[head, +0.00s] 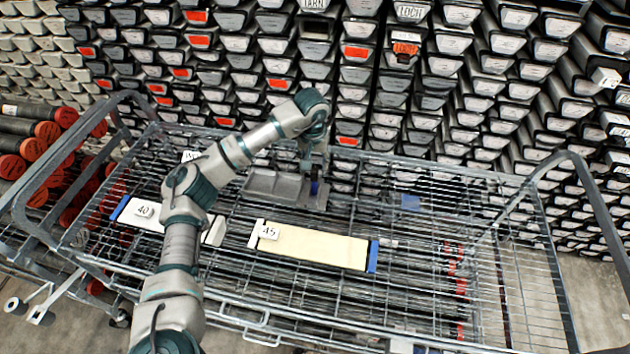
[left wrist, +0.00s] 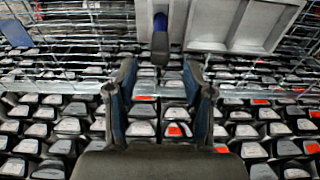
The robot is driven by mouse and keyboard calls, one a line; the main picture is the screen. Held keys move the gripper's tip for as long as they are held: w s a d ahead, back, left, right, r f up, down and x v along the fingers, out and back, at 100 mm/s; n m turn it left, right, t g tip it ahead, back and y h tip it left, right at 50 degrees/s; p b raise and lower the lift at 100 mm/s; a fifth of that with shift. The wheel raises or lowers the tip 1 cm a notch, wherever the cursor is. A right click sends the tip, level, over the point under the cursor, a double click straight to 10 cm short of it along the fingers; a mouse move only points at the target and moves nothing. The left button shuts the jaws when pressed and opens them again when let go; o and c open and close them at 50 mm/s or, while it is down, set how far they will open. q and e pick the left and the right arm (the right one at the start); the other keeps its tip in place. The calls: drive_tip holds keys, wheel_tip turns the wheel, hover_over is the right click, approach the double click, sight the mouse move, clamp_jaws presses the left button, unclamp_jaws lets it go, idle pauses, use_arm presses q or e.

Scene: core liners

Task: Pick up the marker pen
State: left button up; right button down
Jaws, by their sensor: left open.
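The marker pen (head: 314,188) is a small dark, blue-ended object beside the grey tray in the head view. In the left wrist view the pen (left wrist: 160,42) shows blue and black, beyond my fingertips and roughly in line with the gap between them. My left gripper (head: 311,165) hangs down over the cart near the pen, its fingers partly hidden in the head view. In the left wrist view its two fingers (left wrist: 162,85) stand apart with nothing between them. I cannot tell the exact gap to the pen. My right gripper is not in view.
The grey compartment tray (head: 268,187) lies in the wire cart (head: 420,300). Long boxes marked 40 (head: 175,220) and 45 (head: 318,248) lie nearer. Another blue item (head: 410,202) is at the right. Stacked core liners (head: 350,90) fill the back. Red-ended tubes (head: 35,149) lie left.

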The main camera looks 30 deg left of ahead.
sight(314, 176)
use_arm(q)
drive_tip(key=shift+w+f, duration=0.1)
drive_tip(key=shift+f, duration=0.75)
wheel_tip(314, 176, down, 5)
drive_tip(key=shift+b, duration=0.3)
drive_tip(key=shift+w+a+f, duration=0.1)
drive_tip(key=shift+f, duration=0.05)
clamp_jaws()
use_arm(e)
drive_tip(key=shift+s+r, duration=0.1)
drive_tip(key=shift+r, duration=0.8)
